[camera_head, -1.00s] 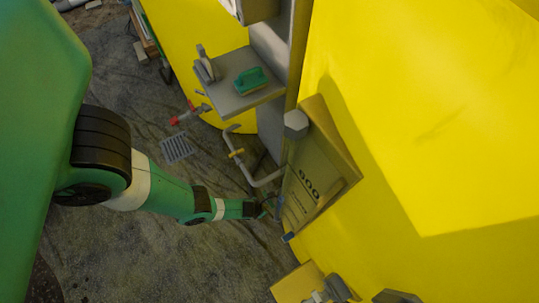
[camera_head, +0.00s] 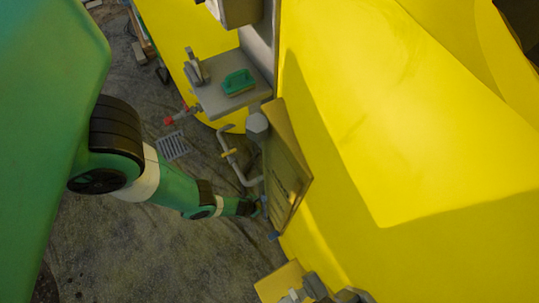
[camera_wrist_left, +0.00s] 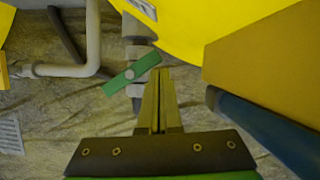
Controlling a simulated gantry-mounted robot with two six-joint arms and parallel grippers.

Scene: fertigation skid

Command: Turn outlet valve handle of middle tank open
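In the left wrist view a green bar handle (camera_wrist_left: 132,74) is mounted on a grey valve and pipe (camera_wrist_left: 138,35) beneath a yellow tank (camera_wrist_left: 205,22). The handle lies slanted, its right end higher. My left gripper (camera_wrist_left: 158,75) has its two fingers close together, shut, with nothing visible between them. Its tips are just below and beside the handle's right end; I cannot tell if they touch. In the head view my left gripper (camera_head: 259,204) is low beside the large yellow tank (camera_head: 350,150), partly hidden near a panel. My right gripper is not in view.
A tilted panel (camera_head: 287,170) stands close to my left gripper, and a bent grey pipe (camera_head: 237,168) runs beside it. A grey shelf holds a green brush (camera_head: 238,82). A red-handled valve (camera_head: 170,120) and a floor grate (camera_head: 172,146) lie further left. Open floor is below.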

